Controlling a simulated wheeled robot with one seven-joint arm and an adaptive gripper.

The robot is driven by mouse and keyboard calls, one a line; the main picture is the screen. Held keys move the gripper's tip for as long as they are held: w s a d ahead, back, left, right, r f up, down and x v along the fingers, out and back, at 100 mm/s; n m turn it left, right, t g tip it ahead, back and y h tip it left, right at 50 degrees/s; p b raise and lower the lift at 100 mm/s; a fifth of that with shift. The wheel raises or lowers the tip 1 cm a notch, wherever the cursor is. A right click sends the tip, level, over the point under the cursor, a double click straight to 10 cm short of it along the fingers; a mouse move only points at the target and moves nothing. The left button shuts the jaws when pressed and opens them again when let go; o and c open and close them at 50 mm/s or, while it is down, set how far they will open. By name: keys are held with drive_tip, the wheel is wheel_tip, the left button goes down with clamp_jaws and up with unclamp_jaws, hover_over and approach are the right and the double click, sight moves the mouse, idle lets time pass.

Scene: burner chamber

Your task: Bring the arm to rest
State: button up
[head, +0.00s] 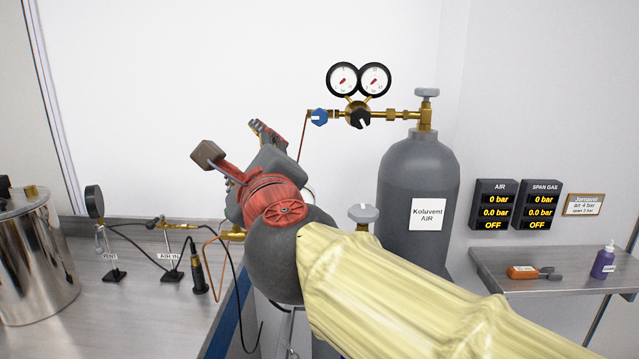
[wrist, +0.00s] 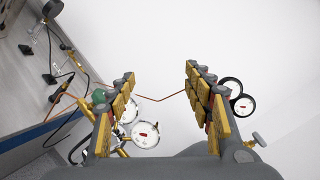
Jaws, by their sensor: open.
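My gripper (wrist: 155,110) is open and empty in the wrist view, its two padded fingers apart with white wall between them. In the head view my gripper (head: 264,135) points away, up and to the left, in front of the white wall. My arm, in a pale yellow sleeve, reaches in from the lower right. The arm and wrist hide part of the bench's right end and what lies behind it. I cannot tell from these single frames whether the arm is moving.
A grey gas cylinder (head: 415,180) labelled Koluvent AIR stands right of my gripper, with a brass regulator and two gauges (head: 358,79) on top. The bench (head: 120,300) at left holds a steel vessel (head: 35,255), fittings and hoses. A shelf (head: 555,284) is at right, below two displays (head: 517,206).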

drive_tip(key=s+a+f+n+g+y, duration=0.2)
drive_tip(key=s+f+n+g, duration=0.2)
drive_tip(key=f+n, duration=0.35)
drive_tip(key=s+a+f+n+g+y, duration=0.25)
drive_tip(key=s+f+n, duration=0.25)
drive_tip(key=f+n, duration=0.3)
drive_tip(key=s+d+f+n+g+h, duration=0.35)
drive_tip(key=d+f+n, duration=0.2)
drive_tip(key=f, duration=0.25)
drive_tip(key=s+d+f+n+g+h, duration=0.15)
drive_tip(key=s+d+f, duration=0.25)
drive_tip(key=d+f, duration=0.4)
drive_tip(key=s+d+f+n+g+h, duration=0.1)
drive_tip(key=s+d+f+n+h, duration=0.2)
drive_tip(key=d+f, duration=0.5)
drive_tip(key=s+d+m+h, duration=0.3)
drive_tip(key=d, duration=1)
drive_tip(key=shift+s+d+r+m+t, duration=0.2)
drive_tip(key=shift+s+m+t, duration=0.1)
drive_tip(key=shift+m+t, duration=0.05)
